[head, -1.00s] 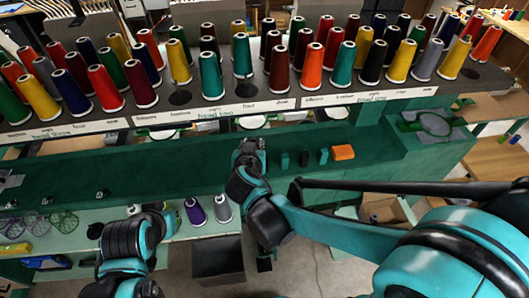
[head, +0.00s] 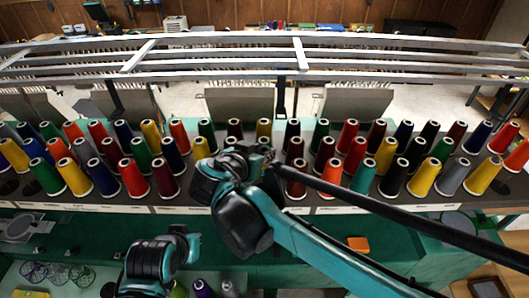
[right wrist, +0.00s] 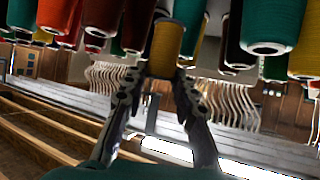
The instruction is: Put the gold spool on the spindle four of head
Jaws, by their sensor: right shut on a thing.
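A gold spool (right wrist: 165,48) is between the two fingers of my right gripper (right wrist: 158,82) in the right wrist view. The fingers are shut on it near its end. In the head view my right gripper (head: 258,152) is at the back row of spools, near the middle of the rack (head: 395,202), and partly covers it. A gold spool (head: 264,127) shows just behind it. I cannot tell whether the held spool is clear of the rack. Spindle four and the label lettering cannot be made out. My left arm (head: 150,262) is low at the left; its fingers do not show clearly.
Spools of many colours stand close on both sides of my right gripper. Pale metal rails (head: 220,62) run above and behind the rack. An orange block (head: 358,244) lies on the green shelf below.

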